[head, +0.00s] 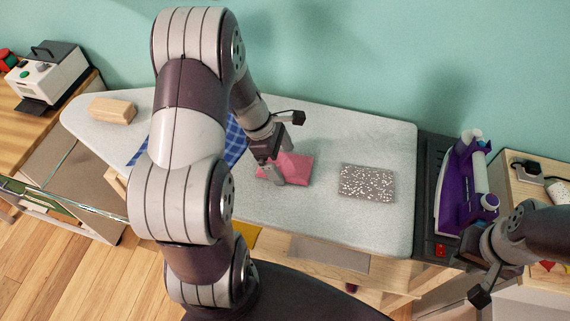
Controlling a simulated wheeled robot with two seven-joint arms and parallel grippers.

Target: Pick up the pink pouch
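The pink pouch (299,167) lies on the light grey ironing board (386,226), left of a speckled grey cloth piece. My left gripper (279,180) is directly over the pouch's left part, with its fingers down at the pouch and covering some of it. I cannot tell whether the fingers are closed on it. The pouch looks to be resting on the board. My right gripper (480,296) hangs at the lower right, away from the pouch, and its fingers are not clearly seen.
A speckled grey folded cloth (366,183) lies right of the pouch. A blue checked cloth (236,141) is partly behind my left arm. A wooden block (113,110) sits on the board's left end. A purple iron (464,186) stands at the right. The board's front right is clear.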

